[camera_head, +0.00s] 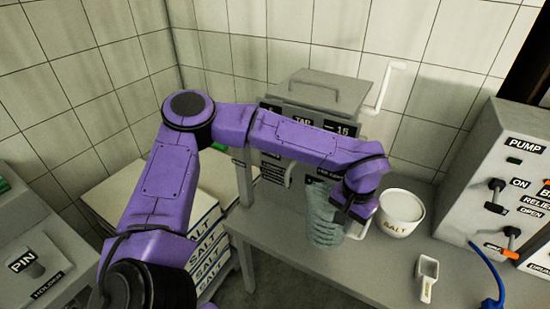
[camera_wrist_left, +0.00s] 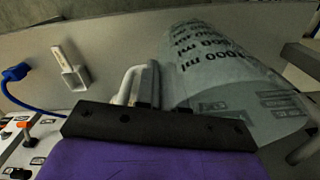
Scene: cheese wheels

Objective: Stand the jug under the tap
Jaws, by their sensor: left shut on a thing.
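The tap's spout is hidden behind my left arm, and I cannot tell whether the jug's base touches the table. My right gripper is out of view.
A white salt tub (camera_head: 402,212) stands right of the jug, with a white scoop (camera_head: 428,278) in front. The grey pump box (camera_head: 500,190) with a blue hose (camera_head: 487,270) is at the right. Salt sacks (camera_head: 208,245) are stacked left of the table (camera_head: 375,275), whose front middle is clear.

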